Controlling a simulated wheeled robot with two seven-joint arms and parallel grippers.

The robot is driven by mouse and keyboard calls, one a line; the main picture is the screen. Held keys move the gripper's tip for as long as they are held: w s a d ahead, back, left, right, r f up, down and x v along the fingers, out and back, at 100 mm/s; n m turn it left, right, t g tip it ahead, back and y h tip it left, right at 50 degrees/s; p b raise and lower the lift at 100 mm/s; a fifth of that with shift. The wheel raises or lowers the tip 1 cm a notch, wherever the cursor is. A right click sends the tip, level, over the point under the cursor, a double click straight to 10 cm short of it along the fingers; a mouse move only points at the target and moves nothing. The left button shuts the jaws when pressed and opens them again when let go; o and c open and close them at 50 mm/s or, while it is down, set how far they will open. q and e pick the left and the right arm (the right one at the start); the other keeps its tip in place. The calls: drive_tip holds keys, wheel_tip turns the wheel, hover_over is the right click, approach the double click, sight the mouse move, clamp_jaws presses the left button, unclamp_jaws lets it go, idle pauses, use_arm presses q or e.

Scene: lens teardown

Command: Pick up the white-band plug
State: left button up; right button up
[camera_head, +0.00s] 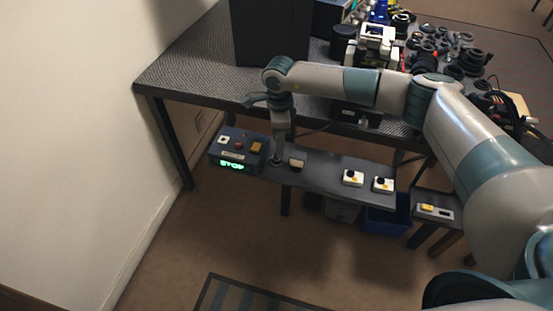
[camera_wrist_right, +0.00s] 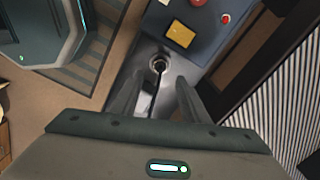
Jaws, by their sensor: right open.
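My right gripper (camera_head: 279,156) points down at the left part of the narrow dark shelf (camera_head: 325,178), beside the control box. In the right wrist view its two fingers (camera_wrist_right: 157,92) are apart. A small round metal fitting with a pale ring (camera_wrist_right: 160,63) lies just beyond the fingertips, roughly in line with the gap. A thin dark line, perhaps a cable, runs from it back between the fingers. I cannot tell for sure whether this fitting is the white-band plug. My left gripper is not in view.
The control box (camera_head: 228,164) has a green lit display and buttons; its yellow button (camera_wrist_right: 180,34) is close to the fitting. A cream block (camera_head: 297,163) sits just right of the gripper. Two white switch units (camera_head: 353,178) (camera_head: 383,184) stand farther right. A cluttered table (camera_head: 190,80) is behind.

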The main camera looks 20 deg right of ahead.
sight(277, 160)
drive_tip(key=shift+f, duration=0.1)
drive_tip(key=shift+a+f+p, duration=0.15)
drive_tip(key=shift+f+p, duration=0.2)
drive_tip(key=shift+f, duration=0.9)
drive_tip(key=shift+a+f+p, duration=0.1)
drive_tip(key=shift+f+p, duration=0.2)
drive_tip(key=shift+f, duration=0.9)
drive_tip(key=shift+c, duration=0.5)
clamp_jaws()
